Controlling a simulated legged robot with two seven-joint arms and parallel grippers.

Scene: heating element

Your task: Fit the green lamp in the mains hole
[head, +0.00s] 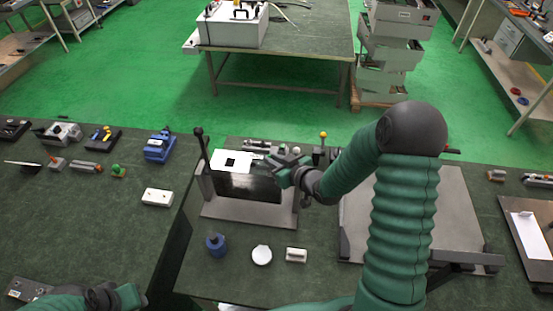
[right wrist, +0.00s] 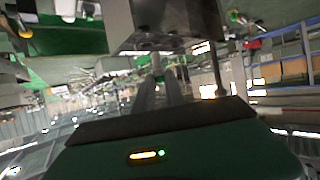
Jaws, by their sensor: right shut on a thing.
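A white panel (head: 233,161) with a dark square hole sits on top of a dark-fronted box in a grey stand. I cannot make out which opening is the mains hole. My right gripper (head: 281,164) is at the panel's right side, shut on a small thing. In the right wrist view its fingers (right wrist: 157,68) meet on something small with a faint green tint, likely the green lamp, close to the box (right wrist: 165,22). Whether it touches the box is unclear. My left arm (head: 100,298) lies at the bottom left; its fingers cannot be made out.
A blue round-based part (head: 215,244), a white round part (head: 262,255) and a small white block (head: 296,255) lie in front of the stand. A grey plate fixture (head: 455,215) stands at right. Several small devices, including a blue one (head: 160,145), line the left table.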

